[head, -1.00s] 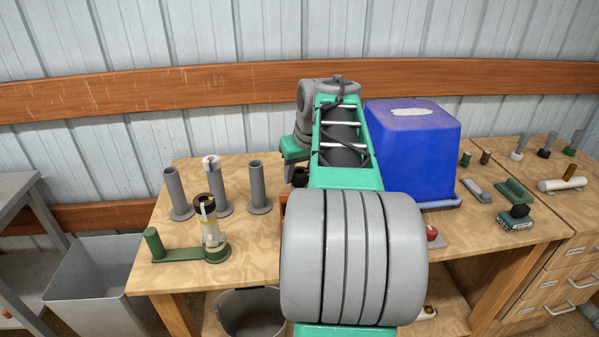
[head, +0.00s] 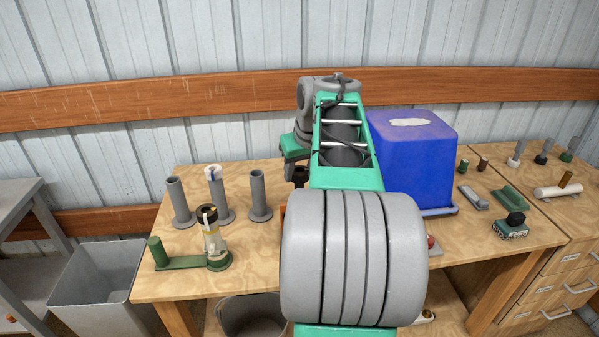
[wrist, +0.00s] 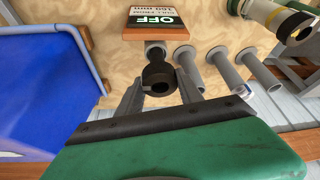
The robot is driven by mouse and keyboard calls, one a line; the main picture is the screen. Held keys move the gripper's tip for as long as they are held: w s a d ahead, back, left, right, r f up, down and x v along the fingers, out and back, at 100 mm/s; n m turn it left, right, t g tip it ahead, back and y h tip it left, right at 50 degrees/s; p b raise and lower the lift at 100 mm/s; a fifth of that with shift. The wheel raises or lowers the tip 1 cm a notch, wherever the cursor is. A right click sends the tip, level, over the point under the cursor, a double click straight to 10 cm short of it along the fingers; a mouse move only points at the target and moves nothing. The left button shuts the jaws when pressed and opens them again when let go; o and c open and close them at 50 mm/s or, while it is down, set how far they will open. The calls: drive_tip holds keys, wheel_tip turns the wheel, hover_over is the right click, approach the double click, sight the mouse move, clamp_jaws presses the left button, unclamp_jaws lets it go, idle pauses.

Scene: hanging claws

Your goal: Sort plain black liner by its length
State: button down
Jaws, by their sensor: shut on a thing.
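A black liner (wrist: 158,75), a short tube with a wide ring end, is between the grey fingers of my gripper (wrist: 160,92) in the wrist view. My gripper is shut on it above the bench. In the head view my arm hides most of the gripper, and a dark piece (head: 298,174) shows beside it. Three grey flanged posts stand on the bench: a left one (head: 179,203), a middle one (head: 220,203) with a white piece at its top, and a right one (head: 259,195). The wrist view shows a sign (wrist: 155,20) reading OFF, with a grey post end just below it.
A green stand (head: 185,262) with a black-topped tan and clear piece (head: 211,235) is at the front left. A blue bin (head: 415,165) stands right of my arm. Small green, grey and black parts lie further right. The bench between the posts and front edge is mostly clear.

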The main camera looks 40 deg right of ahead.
wheel_tip(320, 180, up, 14)
drive_tip(key=p, duration=1.1)
drive_tip(key=shift+r, duration=0.15)
idle(1.4)
